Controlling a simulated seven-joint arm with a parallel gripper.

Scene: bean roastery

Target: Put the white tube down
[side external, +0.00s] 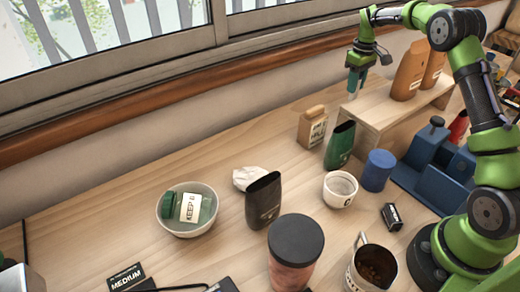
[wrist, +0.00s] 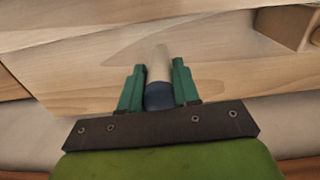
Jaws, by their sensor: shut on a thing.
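My gripper (side external: 355,82) is above the left end of the wooden riser in the side external view, pointing down. In the wrist view my gripper (wrist: 158,68) is shut on the white tube (wrist: 159,66), which has a pale body and a dark blue end (wrist: 159,96) between the green fingers. The tube sticks out past the fingertips over a pale wood surface. In the side external view the tube is mostly hidden by the fingers, and I cannot tell whether it touches the riser.
The wooden riser (side external: 375,118) carries two brown bottles (side external: 409,72) to the right of my gripper. A bowl (side external: 187,228) holds green items.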

